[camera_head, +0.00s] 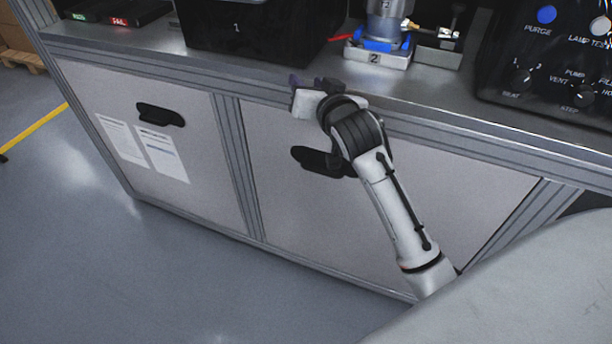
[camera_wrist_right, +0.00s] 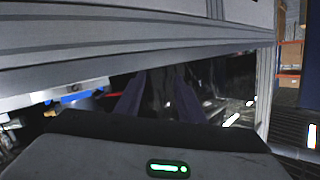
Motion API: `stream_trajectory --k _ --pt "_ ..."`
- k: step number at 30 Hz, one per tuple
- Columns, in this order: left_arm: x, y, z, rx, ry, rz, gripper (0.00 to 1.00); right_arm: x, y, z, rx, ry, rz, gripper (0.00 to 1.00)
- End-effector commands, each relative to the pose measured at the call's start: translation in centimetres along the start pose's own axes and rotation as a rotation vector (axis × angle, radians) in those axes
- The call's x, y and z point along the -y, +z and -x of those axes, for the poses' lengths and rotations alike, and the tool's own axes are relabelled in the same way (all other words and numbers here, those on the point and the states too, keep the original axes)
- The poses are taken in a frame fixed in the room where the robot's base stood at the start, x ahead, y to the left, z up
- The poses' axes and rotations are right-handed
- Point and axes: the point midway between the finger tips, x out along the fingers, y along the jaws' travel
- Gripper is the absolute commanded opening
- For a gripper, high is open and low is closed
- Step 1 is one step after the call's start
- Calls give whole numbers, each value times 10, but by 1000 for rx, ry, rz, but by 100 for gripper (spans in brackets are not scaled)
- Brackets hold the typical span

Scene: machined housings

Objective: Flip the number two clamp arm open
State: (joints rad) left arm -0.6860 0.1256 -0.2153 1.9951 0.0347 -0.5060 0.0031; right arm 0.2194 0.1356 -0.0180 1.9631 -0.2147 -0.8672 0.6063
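The number two station is a light grey block (camera_head: 378,58) with a "2" label at the back of the bench. It carries a blue fixture (camera_head: 376,44) and an upright metal cylinder (camera_head: 388,22), cut off by the top edge. A red-ended handle (camera_head: 342,37) sticks out on its left and a small metal clamp mechanism (camera_head: 436,36) stands on its right; I cannot tell which is the clamp arm. My right gripper (camera_head: 312,83) is at the bench's front edge, left of and nearer than the station. Its purple fingers (camera_wrist_right: 160,95) are apart and look empty. My left gripper is not visible.
A black control panel (camera_head: 545,60) with knobs stands to the right. Red and green lit boxes (camera_head: 118,14) sit at the far left. The bench front edge (camera_head: 200,68) runs beside my right gripper.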

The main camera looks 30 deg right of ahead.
Motion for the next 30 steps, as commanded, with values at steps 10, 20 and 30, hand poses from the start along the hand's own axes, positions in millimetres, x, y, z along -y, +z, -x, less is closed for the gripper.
stream_trajectory --k 10,20,30 --pt "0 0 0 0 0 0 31 -3 71 13 110 -42 73 36" --pt "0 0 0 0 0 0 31 -8 135 32 200 -79 145 36" --pt "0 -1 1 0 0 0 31 -12 183 52 267 -111 200 36"
